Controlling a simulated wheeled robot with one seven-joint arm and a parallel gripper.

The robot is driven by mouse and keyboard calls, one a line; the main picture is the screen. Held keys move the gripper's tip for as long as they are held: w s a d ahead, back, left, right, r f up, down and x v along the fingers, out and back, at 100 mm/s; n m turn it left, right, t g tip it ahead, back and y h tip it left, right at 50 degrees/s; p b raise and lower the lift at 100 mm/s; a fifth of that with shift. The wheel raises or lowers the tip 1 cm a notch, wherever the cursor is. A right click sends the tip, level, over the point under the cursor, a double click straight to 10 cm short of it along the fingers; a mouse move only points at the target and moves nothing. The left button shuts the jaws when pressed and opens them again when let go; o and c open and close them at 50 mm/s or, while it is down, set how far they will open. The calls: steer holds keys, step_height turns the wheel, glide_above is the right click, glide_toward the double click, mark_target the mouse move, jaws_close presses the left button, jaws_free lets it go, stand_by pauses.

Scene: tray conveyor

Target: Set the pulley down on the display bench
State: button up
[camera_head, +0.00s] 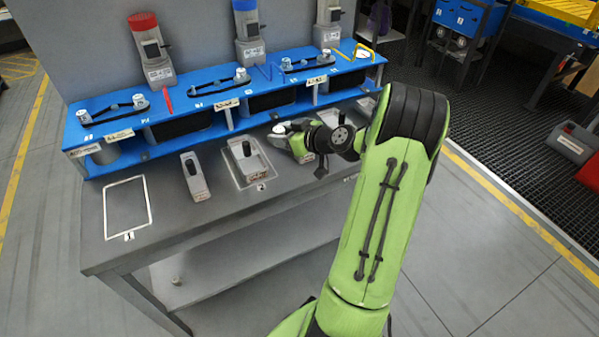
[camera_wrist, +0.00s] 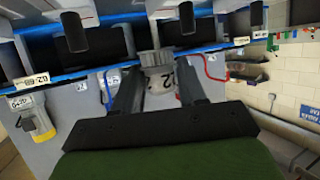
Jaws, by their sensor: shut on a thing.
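My gripper (camera_wrist: 156,90) is shut on a grey-white round pulley (camera_wrist: 158,90), which shows a dark "2" on its face in the wrist view. In the head view the gripper (camera_head: 286,137) reaches left over the grey bench (camera_head: 225,222), with the pulley's pale top (camera_head: 280,128) at its tip. The bench has a white outline marked 1 (camera_head: 128,205) at its left, empty, and a second outline (camera_head: 229,172) marked 2 around a grey holder with a black peg (camera_head: 246,149). Whether the pulley touches the bench is hidden by the gripper.
Another grey holder with a black peg (camera_head: 195,176) stands between the two outlines. A blue raised rack (camera_head: 183,103) with belts and small pulleys runs along the back. Grey machines with red (camera_head: 142,22) and blue (camera_head: 244,5) caps stand behind. The bench's front left is clear.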

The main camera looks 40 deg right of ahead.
mark_target(286, 171)
step_height(286, 171, down, 10)
steer(key=b, duration=0.3)
steer(key=shift+d, duration=0.1)
steer(key=shift+f, duration=0.1)
steer(key=shift+f, duration=0.15)
steer(key=o, duration=0.8)
steer(key=shift+c, duration=0.2)
steer(key=shift+o, duration=0.2)
steer(key=shift+r, duration=0.2)
